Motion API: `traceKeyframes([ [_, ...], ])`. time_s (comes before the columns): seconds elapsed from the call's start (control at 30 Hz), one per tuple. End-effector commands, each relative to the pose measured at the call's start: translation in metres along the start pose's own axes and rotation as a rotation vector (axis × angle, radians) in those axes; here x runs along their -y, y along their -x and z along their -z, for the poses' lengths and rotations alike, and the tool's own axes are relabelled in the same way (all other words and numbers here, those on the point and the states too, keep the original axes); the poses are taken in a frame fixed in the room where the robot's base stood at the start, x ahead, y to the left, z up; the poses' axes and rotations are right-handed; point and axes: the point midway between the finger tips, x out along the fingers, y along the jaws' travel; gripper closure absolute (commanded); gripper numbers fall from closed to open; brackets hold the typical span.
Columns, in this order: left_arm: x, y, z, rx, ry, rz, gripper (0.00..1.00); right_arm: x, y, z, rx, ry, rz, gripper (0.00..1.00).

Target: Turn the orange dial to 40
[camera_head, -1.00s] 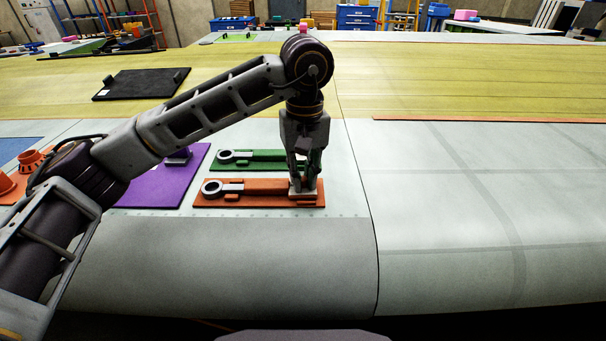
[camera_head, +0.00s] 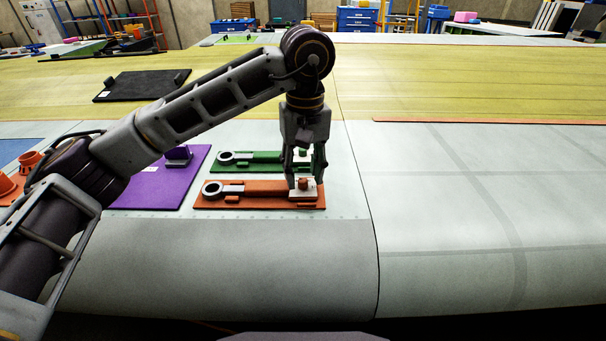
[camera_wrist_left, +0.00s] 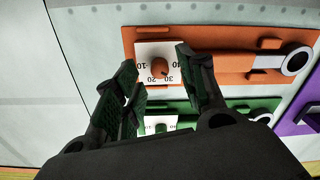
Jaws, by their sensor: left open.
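The orange dial (camera_head: 303,183) is a small round knob on a white scale plate at the right end of an orange board (camera_head: 260,204). In the left wrist view the dial (camera_wrist_left: 160,68) shows between my fingers, with the numbers 10, 20, 30 and 40 around it. A dark mark on the knob seems to face near 30, but it is too small to read surely. My left gripper (camera_head: 306,177) is open just above the dial, pointing down. Its fingers (camera_wrist_left: 155,66) stand on either side of the knob, apart from it. My right gripper is not in view.
A green board (camera_head: 232,168) with a similar green dial (camera_wrist_left: 161,128) lies just behind the orange board. The pale wing surface (camera_head: 460,200) to the right is clear.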

Motion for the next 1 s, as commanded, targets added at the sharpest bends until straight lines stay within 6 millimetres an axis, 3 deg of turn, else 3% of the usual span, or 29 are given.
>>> traceKeyframes([
  [0.33, -0.001, 0.044, 0.0, -0.003, 0.0, -0.002, 0.59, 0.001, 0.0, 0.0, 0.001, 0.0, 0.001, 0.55],
  [1.0, 0.0, 0.098, 0.0, -0.001, 0.0, -0.001, 0.59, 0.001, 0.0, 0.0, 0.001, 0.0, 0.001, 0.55],
])
